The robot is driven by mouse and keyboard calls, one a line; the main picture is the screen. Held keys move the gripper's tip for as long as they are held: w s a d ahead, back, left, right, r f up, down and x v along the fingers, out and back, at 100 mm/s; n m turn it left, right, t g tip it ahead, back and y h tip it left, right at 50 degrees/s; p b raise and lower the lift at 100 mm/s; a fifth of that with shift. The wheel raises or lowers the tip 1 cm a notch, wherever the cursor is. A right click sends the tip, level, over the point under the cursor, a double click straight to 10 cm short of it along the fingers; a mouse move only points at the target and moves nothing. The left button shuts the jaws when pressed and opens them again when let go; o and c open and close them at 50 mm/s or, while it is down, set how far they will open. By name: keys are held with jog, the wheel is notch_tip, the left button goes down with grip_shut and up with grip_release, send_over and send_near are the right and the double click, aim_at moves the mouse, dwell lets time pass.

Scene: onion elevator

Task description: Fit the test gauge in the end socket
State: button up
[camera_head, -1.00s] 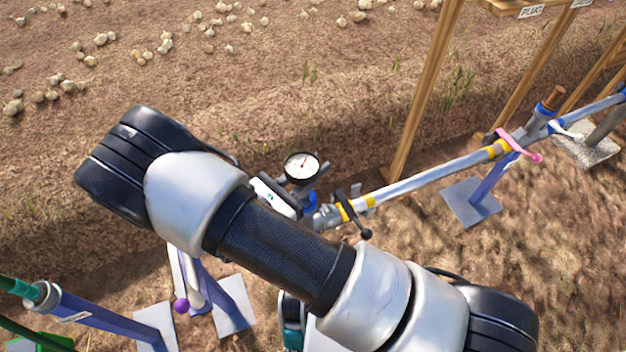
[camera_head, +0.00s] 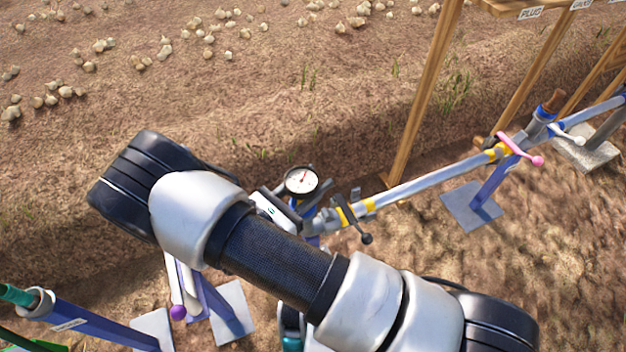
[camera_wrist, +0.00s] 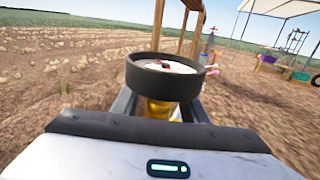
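The test gauge (camera_head: 301,181), a round white dial with a black rim, is at my gripper (camera_head: 296,203) near the picture's middle. In the wrist view the gauge (camera_wrist: 166,76) stands between the two dark fingers of my gripper (camera_wrist: 160,106), a yellowish stem below its rim. The fingers appear closed on that stem. The end socket (camera_head: 318,224) is at the near left end of the grey pipe, just below and right of the gauge. The gauge looks above the socket; my gripper partly hides the gap, so contact cannot be told.
The pipe (camera_head: 430,182) runs up right, with a black-knobbed clamp (camera_head: 362,228), yellow bands and a pink handle (camera_head: 520,148). A blue stand (camera_head: 490,185) supports it. Wooden posts (camera_head: 425,95) rise behind. A purple-knobbed lever (camera_head: 178,311) is lower left. Onions lie on open soil.

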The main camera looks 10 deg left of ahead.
jog(key=shift+r, duration=0.1)
jog(key=shift+r+p, duration=0.4)
jog(key=v, duration=1.2)
jog(key=shift+f+p, duration=0.2)
jog(key=shift+p, duration=0.15)
jog(key=shift+s, duration=0.1)
